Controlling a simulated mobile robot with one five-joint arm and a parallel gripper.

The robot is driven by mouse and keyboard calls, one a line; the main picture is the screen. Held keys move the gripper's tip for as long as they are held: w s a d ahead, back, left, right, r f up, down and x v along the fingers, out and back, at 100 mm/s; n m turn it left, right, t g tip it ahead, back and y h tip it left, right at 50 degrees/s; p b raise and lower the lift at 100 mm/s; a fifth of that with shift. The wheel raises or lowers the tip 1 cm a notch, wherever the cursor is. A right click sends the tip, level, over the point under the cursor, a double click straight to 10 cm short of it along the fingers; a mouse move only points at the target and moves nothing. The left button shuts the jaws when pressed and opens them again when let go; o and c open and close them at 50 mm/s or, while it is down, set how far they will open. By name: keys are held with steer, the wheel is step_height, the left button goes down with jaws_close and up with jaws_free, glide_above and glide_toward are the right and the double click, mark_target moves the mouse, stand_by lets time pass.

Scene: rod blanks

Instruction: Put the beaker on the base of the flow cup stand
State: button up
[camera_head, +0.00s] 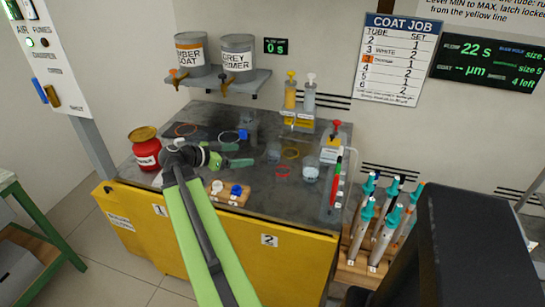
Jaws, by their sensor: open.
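A small clear vessel (273,152) stands on the dark bench top right of my gripper. A second clear vessel with pale contents (311,173) stands further right; I cannot tell for sure which is the beaker. A dark grey upright form (249,123) behind my gripper may be the flow cup stand; its base is hard to make out. My gripper (236,155) is open, low over the middle-left of the bench, with green fingers pointing right. It appears empty and apart from both vessels.
A red can (146,147) stands at the bench's left. A wooden block with white and blue knobs (229,192) lies at the front. Coloured rings lie about. A white dispenser (332,148) and pens (337,182) are at the right. A shelf with two paint tins (238,56) hangs behind.

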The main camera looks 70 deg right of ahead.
mark_target(267, 154)
steer(key=b+x, duration=0.4)
steer(key=x, duration=0.7)
steer(key=shift+d+f, duration=0.15)
steer(key=b+x, duration=0.1)
steer(key=x, duration=0.1)
steer(key=b+x, duration=0.1)
steer(key=x, duration=0.1)
steer(key=shift+d+f, duration=0.1)
steer(key=shift+f, duration=0.4)
steer(key=shift+s+d, duration=0.2)
steer(key=shift+d, duration=0.1)
